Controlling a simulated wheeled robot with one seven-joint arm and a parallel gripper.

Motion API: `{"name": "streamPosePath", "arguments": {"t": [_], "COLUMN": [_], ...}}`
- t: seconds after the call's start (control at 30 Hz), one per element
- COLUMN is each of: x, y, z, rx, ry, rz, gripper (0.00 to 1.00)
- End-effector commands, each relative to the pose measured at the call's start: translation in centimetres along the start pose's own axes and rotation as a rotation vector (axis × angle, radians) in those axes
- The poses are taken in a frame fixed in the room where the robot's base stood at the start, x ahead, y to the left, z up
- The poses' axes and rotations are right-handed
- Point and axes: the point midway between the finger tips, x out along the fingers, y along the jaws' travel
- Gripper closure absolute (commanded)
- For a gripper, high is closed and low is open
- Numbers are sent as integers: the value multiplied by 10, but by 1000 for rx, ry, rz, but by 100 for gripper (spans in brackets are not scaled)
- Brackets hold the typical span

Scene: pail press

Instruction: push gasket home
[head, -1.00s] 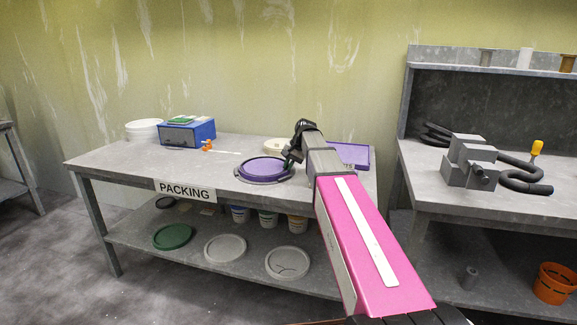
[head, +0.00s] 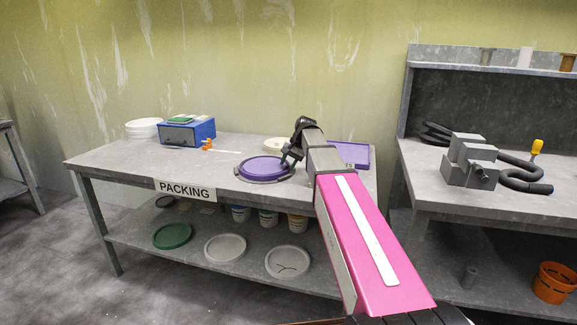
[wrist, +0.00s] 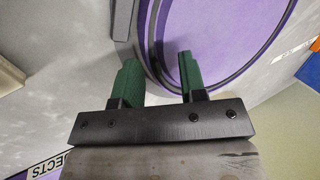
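A round purple lid (head: 264,167) lies flat near the middle of the packing table, with a grey rim showing around its front edge. In the wrist view the lid (wrist: 222,35) fills the top, and a dark ring like a gasket (wrist: 152,45) runs along its curved edge. I cannot tell whether the ring is fully seated. My gripper (head: 291,160) is at the lid's right edge. Its two green fingers (wrist: 160,75) are apart, with the lid's edge and ring visible beyond the gap. Nothing is clearly held, and contact with the lid cannot be told.
A blue box (head: 188,132) and white lids (head: 144,128) stand at the table's back left. A purple tray (head: 350,153) lies right of my gripper, and a pale bowl (head: 275,144) behind the lid. Lids and pails fill the lower shelf. The table's front left is clear.

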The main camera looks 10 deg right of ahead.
Motion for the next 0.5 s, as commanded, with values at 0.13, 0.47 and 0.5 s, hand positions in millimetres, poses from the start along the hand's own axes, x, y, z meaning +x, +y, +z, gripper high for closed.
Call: {"name": "streamPosePath", "arguments": {"t": [0.13,0.47,0.5], "x": [-13,-39,-42], "y": [-6,-17,-18], "z": [0,0,0], "rx": [0,-1,-1], "ry": [2,2,2], "rz": [-1,-1,-1], "gripper": [62,62,62]}}
